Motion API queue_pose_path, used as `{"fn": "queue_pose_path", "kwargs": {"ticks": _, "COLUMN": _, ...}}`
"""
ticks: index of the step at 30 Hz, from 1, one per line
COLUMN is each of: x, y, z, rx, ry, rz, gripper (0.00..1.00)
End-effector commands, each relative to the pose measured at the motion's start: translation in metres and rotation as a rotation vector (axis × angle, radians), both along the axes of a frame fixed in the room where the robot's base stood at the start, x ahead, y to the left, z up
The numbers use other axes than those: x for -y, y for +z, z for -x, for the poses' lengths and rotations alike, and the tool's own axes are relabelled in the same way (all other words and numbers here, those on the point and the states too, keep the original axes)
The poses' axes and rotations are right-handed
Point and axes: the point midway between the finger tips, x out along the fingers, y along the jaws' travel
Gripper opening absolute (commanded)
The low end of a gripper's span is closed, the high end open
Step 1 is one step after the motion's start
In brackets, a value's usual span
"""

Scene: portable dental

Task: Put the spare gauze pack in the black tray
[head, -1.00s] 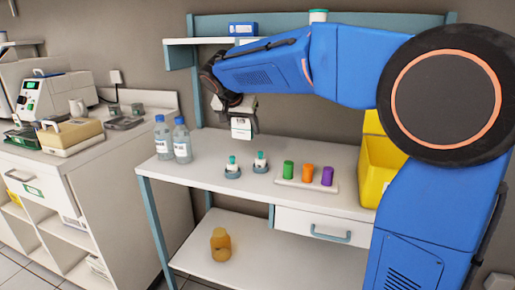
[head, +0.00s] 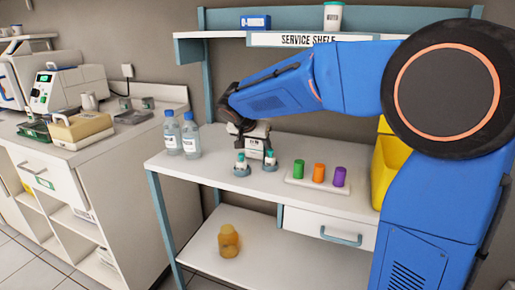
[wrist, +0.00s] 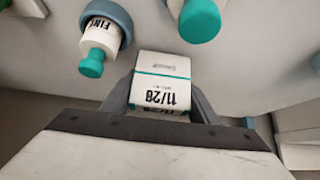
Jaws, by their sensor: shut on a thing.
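My gripper (head: 254,146) is low over the white workbench, beside two small teal-capped bottles (head: 241,162). In the wrist view, my gripper (wrist: 160,100) is shut on a white pack (wrist: 163,66) with teal bands and the print "11/28", which I take to be the spare gauze pack. The pack is between both fingers, with its printed face toward the camera. In the head view it is too small to make out clearly. I cannot tell whether it touches the bench. I cannot make out a black tray for certain in either view.
A teal-capped bottle (wrist: 98,42) in a blue-grey ring is close to the pack. Two clear bottles (head: 181,135) stand left; green, orange and purple vials (head: 318,173) and a yellow bin (head: 386,165) stand right. An amber jar (head: 228,241) is on the lower shelf.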

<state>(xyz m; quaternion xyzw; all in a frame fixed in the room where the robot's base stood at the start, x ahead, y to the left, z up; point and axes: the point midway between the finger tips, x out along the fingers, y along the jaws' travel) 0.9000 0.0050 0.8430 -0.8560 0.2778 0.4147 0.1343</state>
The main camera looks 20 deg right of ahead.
Motion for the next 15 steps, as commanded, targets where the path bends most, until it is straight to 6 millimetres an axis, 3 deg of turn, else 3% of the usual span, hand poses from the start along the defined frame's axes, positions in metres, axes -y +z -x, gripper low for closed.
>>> {"fn": "queue_pose_path", "kwargs": {"ticks": 12, "x": 0.0000, "y": -0.0072, "z": 0.0000, "rx": 0.000, "ry": 0.000, "rz": 0.000, "gripper": 0.33}}
{"fn": "queue_pose_path", "kwargs": {"ticks": 13, "x": -0.0001, "y": -0.0075, "z": 0.0001, "rx": 0.000, "ry": -0.001, "rz": -0.001, "gripper": 0.56}}
{"fn": "queue_pose_path", "kwargs": {"ticks": 15, "x": 0.0000, "y": -0.0070, "z": 0.0000, "rx": 0.000, "ry": -0.001, "rz": -0.001, "gripper": 0.73}}
